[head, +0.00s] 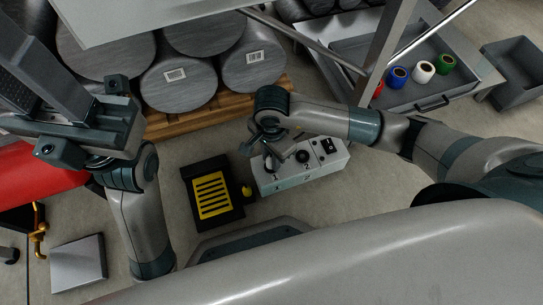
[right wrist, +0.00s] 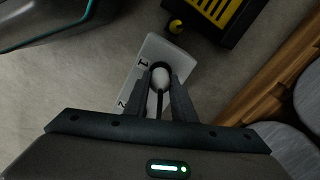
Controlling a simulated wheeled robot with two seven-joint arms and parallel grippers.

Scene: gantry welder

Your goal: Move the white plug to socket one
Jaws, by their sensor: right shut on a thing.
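The white socket box (head: 326,164) stands on the floor, with sockets marked 1 and 2 and a black switch panel. My right gripper (head: 272,150) is over its left end, by socket one. In the right wrist view my right gripper (right wrist: 160,80) is shut on the white plug (right wrist: 160,77), whose black cord runs back between the fingers. The plug lines up with the dark ring of socket one beside the mark 1; I cannot tell whether it is seated. In the head view the fingers hide most of it. My left gripper (head: 45,60) is raised at upper left, fingers apart, empty.
A black box with a yellow grating (head: 212,195) stands just left of the socket box. Grey drums (head: 178,82) rest on a wooden pallet (head: 215,112) behind. A drawer with coloured spools (head: 422,72) and a grey bin (head: 515,75) are at upper right.

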